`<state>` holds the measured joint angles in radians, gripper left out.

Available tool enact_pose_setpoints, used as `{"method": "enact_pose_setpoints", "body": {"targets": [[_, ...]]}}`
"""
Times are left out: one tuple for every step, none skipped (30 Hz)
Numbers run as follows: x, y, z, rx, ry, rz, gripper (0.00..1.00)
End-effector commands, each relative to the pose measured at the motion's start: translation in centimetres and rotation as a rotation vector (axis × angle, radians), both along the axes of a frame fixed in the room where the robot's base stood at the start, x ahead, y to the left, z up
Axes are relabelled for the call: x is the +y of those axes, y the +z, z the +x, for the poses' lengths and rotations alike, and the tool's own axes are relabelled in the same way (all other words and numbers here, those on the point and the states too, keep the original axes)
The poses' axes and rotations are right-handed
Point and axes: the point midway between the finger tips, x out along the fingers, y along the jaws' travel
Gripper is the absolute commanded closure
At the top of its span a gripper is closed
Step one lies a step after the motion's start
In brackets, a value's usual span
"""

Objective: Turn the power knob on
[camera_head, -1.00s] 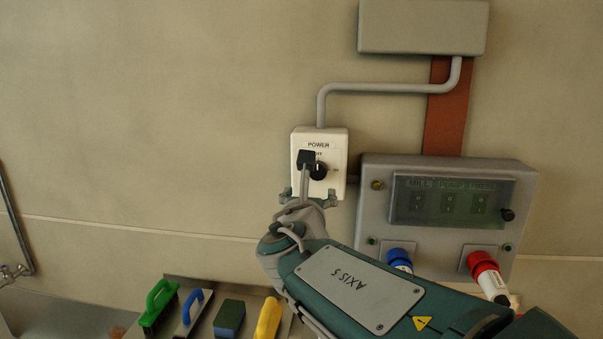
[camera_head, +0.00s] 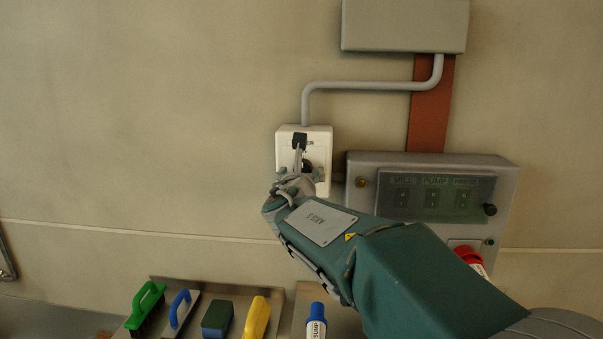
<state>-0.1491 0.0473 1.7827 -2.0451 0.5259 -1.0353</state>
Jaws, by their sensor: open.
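The white power box (camera_head: 317,141) is fixed to the wall in the upper middle of the view, with a grey conduit running up from it. Its black round knob (camera_head: 307,166) shows only in part, behind my gripper; which way it points cannot be told. My gripper (camera_head: 296,158) is in front of the box, at the knob. It is open, with a dark block-like tip over the upper label and a grey part at the knob's left. Whether it touches the knob cannot be told.
A grey control panel (camera_head: 362,220) with a dark window stands right of the box. A blue-capped bottle-like item (camera_head: 317,318) and several brushes and sponges, including a green brush (camera_head: 146,302), line the bottom.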

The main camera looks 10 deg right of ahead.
Motion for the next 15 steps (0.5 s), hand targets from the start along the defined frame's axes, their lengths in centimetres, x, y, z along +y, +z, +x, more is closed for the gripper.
{"method": "enact_pose_setpoints", "body": {"targets": [[0.0,0.0,-0.01,0.0,0.0,0.0,0.16],[0.01,0.0,-0.02,0.0,0.0,0.0,0.3],[0.01,0.0,-0.02,0.0,0.0,0.0,0.47],[0.01,0.0,-0.02,0.0,0.0,0.0,0.61],[0.02,0.0,-0.03,0.0,0.0,0.0,0.74],[0.03,0.0,-0.02,0.0,0.0,0.0,0.9],[0.03,0.0,-0.02,0.0,0.0,0.0,0.9],[0.04,0.0,-0.02,0.0,0.0,0.0,0.9],[0.05,0.0,-0.02,0.0,0.001,0.0,0.9],[0.05,0.01,-0.02,0.0,0.001,0.0,0.9],[0.05,0.01,-0.02,0.0,0.001,0.0,0.9],[0.06,0.0,-0.01,0.0,0.001,0.001,0.9],[0.06,0.0,-0.01,-0.001,0.001,0.002,0.9],[0.07,0.0,-0.01,-0.002,0.001,0.005,0.9],[0.07,0.01,-0.01,-0.003,0.001,0.009,0.9]]}}
